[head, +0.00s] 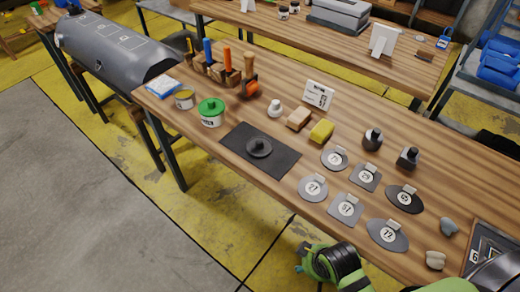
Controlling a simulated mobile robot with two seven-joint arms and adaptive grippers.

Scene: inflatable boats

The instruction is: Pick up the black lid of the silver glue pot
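A round dark lid-like disc with a raised knob (260,146) lies on a black rectangular mat (235,150) near the front edge of the wooden workbench. I cannot make out a silver glue pot for certain. A white pot with a green lid (211,108) stands behind and left of the mat. Green and black links of my arm show at the bottom right, in front of the bench. No gripper fingers can be made out, and nothing of mine touches the disc.
Right of the mat are a yellow sponge (321,131), a tan block (299,119), a white knobbed piece (275,109) and several numbered grey patches. A tool rack (215,70) stands behind the green-lidded pot. A grey boat tube (110,50) lies left of the bench.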

